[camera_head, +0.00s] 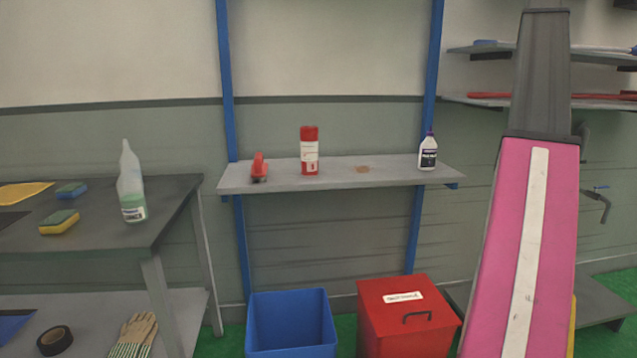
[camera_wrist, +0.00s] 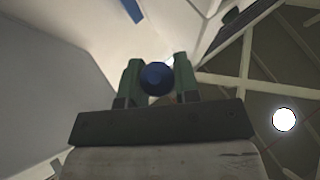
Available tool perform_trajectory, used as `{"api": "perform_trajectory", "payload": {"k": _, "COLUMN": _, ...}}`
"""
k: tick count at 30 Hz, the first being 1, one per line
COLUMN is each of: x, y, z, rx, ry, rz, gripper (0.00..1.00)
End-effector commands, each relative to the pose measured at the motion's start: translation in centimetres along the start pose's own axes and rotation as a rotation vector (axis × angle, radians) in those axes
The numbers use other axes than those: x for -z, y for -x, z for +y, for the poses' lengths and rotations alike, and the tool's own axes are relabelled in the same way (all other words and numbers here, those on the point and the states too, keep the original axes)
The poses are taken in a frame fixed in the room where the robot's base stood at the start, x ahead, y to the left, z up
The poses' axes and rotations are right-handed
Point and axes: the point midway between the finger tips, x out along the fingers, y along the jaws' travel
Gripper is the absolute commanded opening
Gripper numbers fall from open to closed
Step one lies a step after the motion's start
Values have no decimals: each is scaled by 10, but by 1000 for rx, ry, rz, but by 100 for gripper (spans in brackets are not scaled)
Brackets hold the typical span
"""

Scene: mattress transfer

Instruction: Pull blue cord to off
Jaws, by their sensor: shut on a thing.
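A round dark blue knob, which looks like the end of the blue cord (camera_wrist: 156,78), sits between the two green fingers of my gripper (camera_wrist: 158,72) in the wrist view. My gripper is shut on it, with one finger on each side. The wrist camera looks up toward a ceiling. The rest of the cord is not clearly seen behind the knob. Neither the cord nor my gripper shows in the head view, where my raised pink and grey arm fills the right side and reaches the top edge.
A wall shelf (camera_head: 240,183) with blue posts holds a red can (camera_head: 309,151) and a white bottle (camera_head: 428,153). A blue bin (camera_head: 290,322) and a red box (camera_head: 405,325) stand below. A workbench (camera_head: 100,238) is at left. A round light (camera_wrist: 284,119) shines overhead.

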Motion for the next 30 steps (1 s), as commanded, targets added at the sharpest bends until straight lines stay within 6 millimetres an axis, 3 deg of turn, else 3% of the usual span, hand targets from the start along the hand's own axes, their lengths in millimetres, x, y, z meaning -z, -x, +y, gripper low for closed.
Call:
{"api": "perform_trajectory", "payload": {"k": 25, "x": -9, "y": 6, "z": 0, "rx": 0, "ry": 0, "rz": 0, "gripper": 16}}
{"api": "perform_trajectory", "payload": {"k": 26, "x": -9, "y": 6, "z": 0, "rx": 0, "ry": 0, "rz": 0, "gripper": 35}}
{"api": "perform_trajectory", "payload": {"k": 27, "x": -9, "y": 6, "z": 0, "rx": 0, "ry": 0, "rz": 0, "gripper": 48}}
{"api": "perform_trajectory", "payload": {"k": 28, "x": -9, "y": 6, "z": 0, "rx": 0, "ry": 0, "rz": 0, "gripper": 55}}
{"api": "perform_trajectory", "payload": {"k": 30, "x": -9, "y": 6, "z": 0, "rx": 0, "ry": 0, "rz": 0, "gripper": 55}}
